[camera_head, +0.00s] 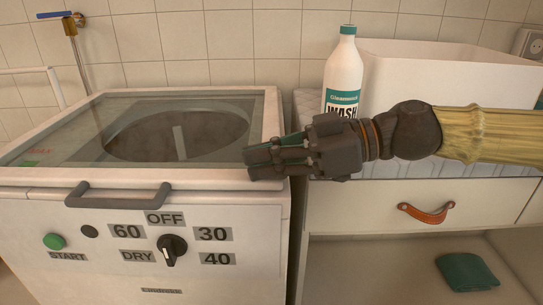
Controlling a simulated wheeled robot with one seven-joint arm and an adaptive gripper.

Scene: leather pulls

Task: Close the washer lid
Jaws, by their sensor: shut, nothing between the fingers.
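The washer (210,280) stands at the left, with a white front and a control dial. Its lid (226,178) is a white frame around a glass pane and lies down flat over the top, with the round drum opening showing through the glass. Whether its front edge is fully seated is hard to tell. A grey handle (117,195) is on the lid's front edge. My gripper (254,164) is shut and empty, pointing left, at the lid's front right corner. It hides part of that corner; I cannot tell if it touches.
A white bottle (343,75) and a white basin (440,70) stand behind my arm on the counter. Below is a drawer with a leather pull (426,213) and a green cloth (467,271). A tap (70,27) is on the tiled wall.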

